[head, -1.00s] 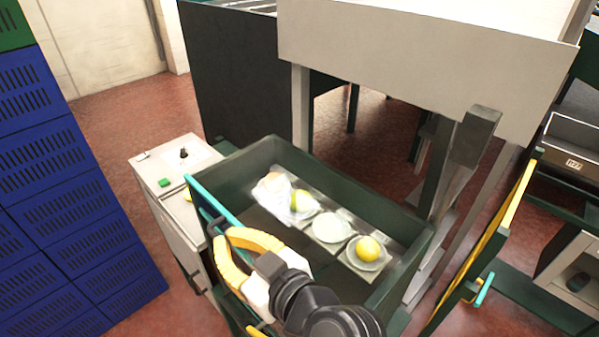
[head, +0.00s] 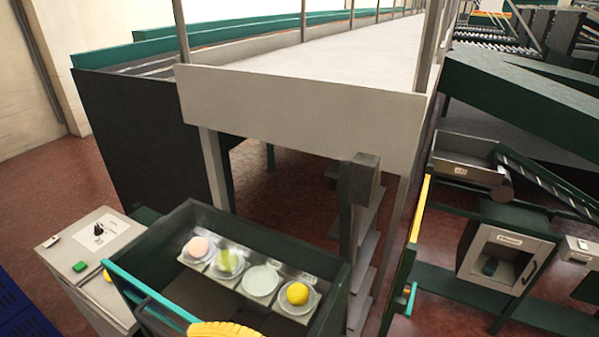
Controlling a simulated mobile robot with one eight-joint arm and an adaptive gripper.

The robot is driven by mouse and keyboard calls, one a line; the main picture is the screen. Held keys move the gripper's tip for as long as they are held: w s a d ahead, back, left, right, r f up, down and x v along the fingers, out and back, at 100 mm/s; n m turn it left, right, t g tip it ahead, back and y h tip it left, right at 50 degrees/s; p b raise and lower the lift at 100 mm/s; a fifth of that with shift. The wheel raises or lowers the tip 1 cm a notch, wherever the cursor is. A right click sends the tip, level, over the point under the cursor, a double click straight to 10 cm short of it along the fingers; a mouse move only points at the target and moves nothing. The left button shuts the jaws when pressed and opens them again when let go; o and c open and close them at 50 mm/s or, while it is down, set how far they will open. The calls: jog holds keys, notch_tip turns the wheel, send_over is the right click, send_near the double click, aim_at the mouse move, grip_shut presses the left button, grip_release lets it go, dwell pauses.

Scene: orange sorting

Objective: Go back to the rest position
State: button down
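Part of my gripper (head: 226,330) shows as a yellow finger at the bottom edge of the head view, in front of the dark green bin. Its fingertips and the rest of the arm are cut off, so I cannot tell whether it is open or shut. In the bin (head: 335,297), a row of round cups holds a pinkish fruit (head: 198,246), a yellow-green fruit (head: 230,262) and a yellow-orange fruit (head: 297,293). One pale cup (head: 261,281) between them looks empty.
A white control box (head: 82,252) with a green button stands left of the bin. A grey post (head: 360,190) and a large white conveyor housing (head: 300,115) rise behind it. A yellow-edged green frame (head: 418,225) stands to the right. Blue crates (head: 20,318) show at lower left.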

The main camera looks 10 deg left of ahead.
aim_at(325, 311)
jog(key=w+d+m+h, duration=0.1)
jog(key=w+d, duration=0.1)
jog(key=w+d+f+m+t+h, duration=0.1)
jog(key=w+d, duration=0.1)
jog(key=w, duration=0.1)
jog(key=w+d+m+t+h, duration=0.1)
jog(key=w+d, duration=0.1)
jog(key=w, duration=0.1)
jog(key=shift+d+f, duration=0.3)
jog(key=shift+d, duration=0.1)
jog(key=w+d+m+h, duration=0.1)
jog(key=w+d, duration=0.1)
jog(key=d, duration=0.1)
jog(key=w+d+f+m+t+h, duration=0.1)
jog(key=w+d+m, duration=0.1)
jog(key=d, duration=0.2)
jog(key=w+d+m+h, duration=0.1)
jog(key=d+h, duration=0.1)
jog(key=d, duration=0.1)
jog(key=shift+w+d+f+m, duration=0.3)
jog(key=shift+w+d, duration=0.05)
jog(key=shift+w, duration=0.05)
jog(key=d+m+h, duration=0.8)
jog(key=d, duration=1.4)
notch_tip(325, 311, down, 16)
jog(key=b, duration=1.5)
jog(key=shift+s+a+y+b, duration=0.2)
jog(key=shift+a+y+b, duration=0.1)
jog(key=shift+f, duration=0.1)
